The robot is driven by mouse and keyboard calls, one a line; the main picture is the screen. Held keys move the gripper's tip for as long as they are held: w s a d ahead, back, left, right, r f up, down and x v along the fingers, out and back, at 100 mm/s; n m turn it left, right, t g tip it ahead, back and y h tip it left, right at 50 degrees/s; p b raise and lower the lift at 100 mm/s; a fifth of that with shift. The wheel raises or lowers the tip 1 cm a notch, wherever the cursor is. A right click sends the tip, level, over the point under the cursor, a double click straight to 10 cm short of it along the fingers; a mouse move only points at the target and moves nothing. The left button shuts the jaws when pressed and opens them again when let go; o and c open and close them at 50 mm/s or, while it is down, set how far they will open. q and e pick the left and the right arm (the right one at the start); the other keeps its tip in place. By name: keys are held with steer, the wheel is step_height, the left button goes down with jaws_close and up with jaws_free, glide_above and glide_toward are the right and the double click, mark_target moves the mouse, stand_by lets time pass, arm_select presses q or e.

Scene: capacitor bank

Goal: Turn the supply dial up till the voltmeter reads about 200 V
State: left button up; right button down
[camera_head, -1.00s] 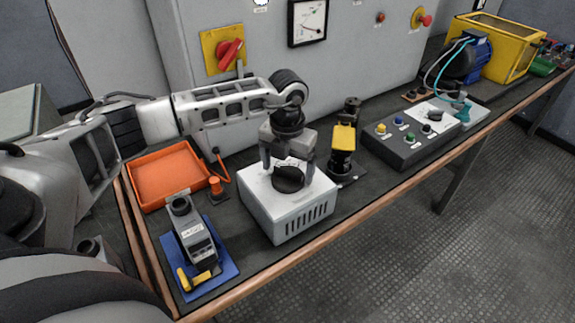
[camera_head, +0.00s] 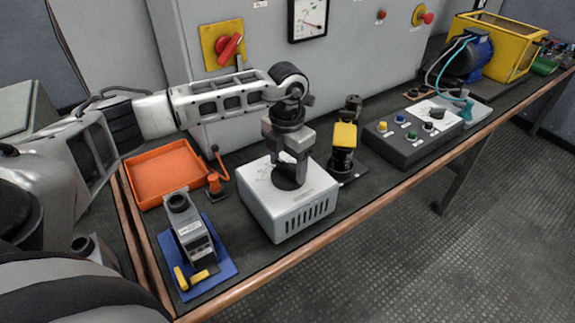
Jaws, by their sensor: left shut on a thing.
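The supply box (camera_head: 288,210) is a light grey case with vent slots, standing on the dark bench. Its black round dial (camera_head: 288,179) is on the top face. My left gripper (camera_head: 291,172) points down from above and is shut on the dial, its fingers seen nearly edge-on and partly covering it. The dial's mark and part of its scale are hidden. The voltmeter (camera_head: 308,18) is a white-faced square gauge on the grey cabinet; its needle and figures are too small to read surely. My right gripper is not in view.
An orange tray (camera_head: 131,181) lies left of the box, and a blue mat (camera_head: 226,267) with a grey device lies in front left. A yellow-topped black device (camera_head: 344,136) stands close at right, with a button panel (camera_head: 408,153) beyond. A red rotary switch (camera_head: 229,49) is on the cabinet.

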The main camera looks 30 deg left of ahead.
mark_target(287, 167)
arm_select(q)
steer(key=shift+m+b, duration=0.35)
steer(key=shift+m, duration=0.45)
steer(key=shift+r, duration=0.1)
steer(key=o, duration=1)
step_height(287, 167, up, 16)
steer(key=shift+f+b, duration=0.1)
steer(key=shift+b, duration=0.4)
stand_by(0.7)
